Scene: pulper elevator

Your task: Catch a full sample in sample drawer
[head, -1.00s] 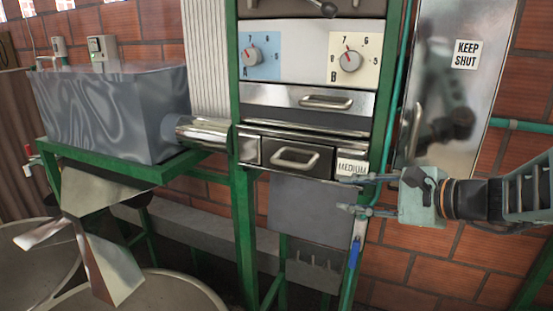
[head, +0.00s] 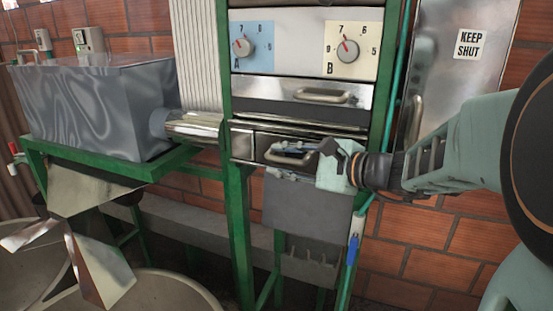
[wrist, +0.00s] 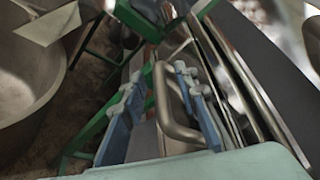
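Two drawers sit one above the other in the green-framed machine; no label I can read names either one the sample drawer. The lower drawer (head: 262,142) looks closed, with a metal bar handle that also shows in the wrist view (wrist: 172,118). My gripper (head: 286,161) is at this lower handle. In the wrist view its blue-padded fingers (wrist: 157,88) stand open on either side of the handle, with gaps visible. The upper drawer (head: 275,92), with its own handle (head: 325,95), looks closed. The drawers' contents are hidden.
Dial A (head: 241,47) and dial B (head: 347,51) are above the drawers. A metal door marked KEEP SHUT (head: 470,44) is to the right. A grey metal tank (head: 95,105) with a pipe (head: 195,125) is at left, above round vats (head: 165,290). A grey panel (head: 300,205) hangs below.

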